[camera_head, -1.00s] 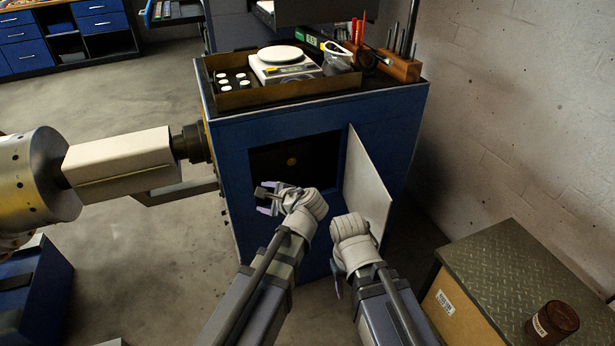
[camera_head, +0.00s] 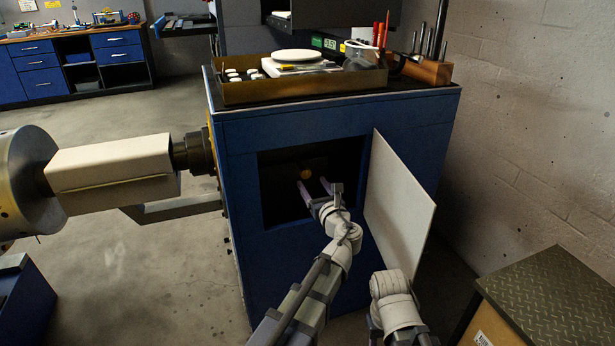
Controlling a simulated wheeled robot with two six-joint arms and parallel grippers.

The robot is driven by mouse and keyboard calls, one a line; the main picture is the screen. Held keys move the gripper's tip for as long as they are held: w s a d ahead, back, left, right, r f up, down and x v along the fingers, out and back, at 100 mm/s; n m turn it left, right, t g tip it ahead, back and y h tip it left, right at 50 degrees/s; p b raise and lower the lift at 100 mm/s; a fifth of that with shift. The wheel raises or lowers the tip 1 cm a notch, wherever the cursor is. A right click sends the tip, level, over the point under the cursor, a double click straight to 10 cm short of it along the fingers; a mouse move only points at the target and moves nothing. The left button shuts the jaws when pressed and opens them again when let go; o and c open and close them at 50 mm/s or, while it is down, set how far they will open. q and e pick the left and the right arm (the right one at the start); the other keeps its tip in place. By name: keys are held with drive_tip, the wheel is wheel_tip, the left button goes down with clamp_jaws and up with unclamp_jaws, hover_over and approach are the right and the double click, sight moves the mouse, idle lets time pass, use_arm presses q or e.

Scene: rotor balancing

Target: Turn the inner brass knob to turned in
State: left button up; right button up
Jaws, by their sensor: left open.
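A white door panel (camera_head: 398,208) stands open on the right side of the opening. A brass-coloured tray (camera_head: 300,86) with a scale lies on the cabinet top. A spindle (camera_head: 115,172) juts from the cabinet's left side.

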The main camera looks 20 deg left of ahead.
sight(306, 175)
use_arm(q)
drive_tip(key=x, duration=0.6)
drive_tip(key=shift+w+a, duration=0.3)
clamp_jaws()
idle(0.4)
